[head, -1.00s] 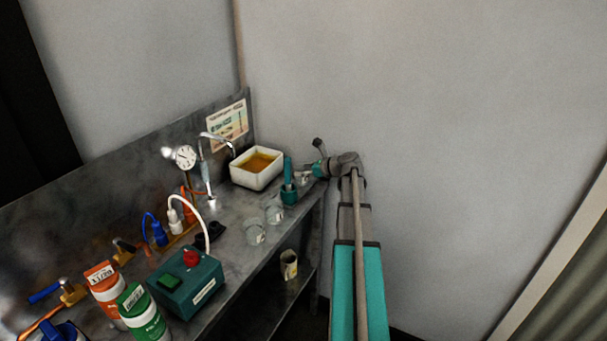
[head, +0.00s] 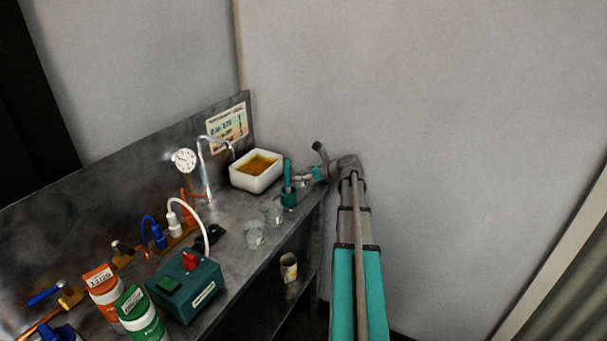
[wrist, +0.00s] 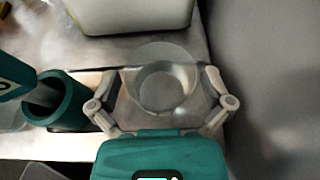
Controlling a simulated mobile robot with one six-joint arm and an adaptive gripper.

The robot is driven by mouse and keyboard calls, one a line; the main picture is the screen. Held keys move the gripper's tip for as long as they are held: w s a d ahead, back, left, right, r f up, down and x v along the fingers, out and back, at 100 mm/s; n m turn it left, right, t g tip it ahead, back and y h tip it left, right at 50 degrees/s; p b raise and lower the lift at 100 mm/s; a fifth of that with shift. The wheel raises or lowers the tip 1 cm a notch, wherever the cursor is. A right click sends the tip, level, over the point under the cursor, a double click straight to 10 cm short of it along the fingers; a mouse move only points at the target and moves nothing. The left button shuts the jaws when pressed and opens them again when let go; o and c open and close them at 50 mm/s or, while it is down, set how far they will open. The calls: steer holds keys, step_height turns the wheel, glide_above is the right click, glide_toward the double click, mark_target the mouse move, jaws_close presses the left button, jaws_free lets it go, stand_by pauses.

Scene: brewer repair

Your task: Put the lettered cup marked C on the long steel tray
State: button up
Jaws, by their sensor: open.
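My gripper (head: 303,177) is over the far right end of the bench in the head view. In the wrist view my gripper (wrist: 160,82) is open, with a clear cup (wrist: 163,92) between its fingers. The fingers stand to either side of the cup, and I cannot tell if they touch it. No letter on this cup is readable. Two other clear cups, a nearer one (head: 255,236) and a farther one (head: 273,213), stand on the bench; their letters are too small to read. I cannot make out a long steel tray.
A teal holder (head: 289,198) with a tool in it stands close left of my gripper; the holder also shows in the wrist view (wrist: 62,107). A white basin (head: 246,181) of amber liquid is behind. A teal control box (head: 186,292) and bottles are nearer. The wall is at right.

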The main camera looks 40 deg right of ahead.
steer(key=shift+r, duration=0.15)
steer(key=shift+s+r, duration=0.1)
steer(key=p+v, duration=0.4)
steer(key=v, duration=0.7)
steer(key=shift+s+d+p, duration=0.15)
steer(key=shift+s+p, duration=0.15)
steer(key=shift+p, duration=0.1)
stand_by(0.5)
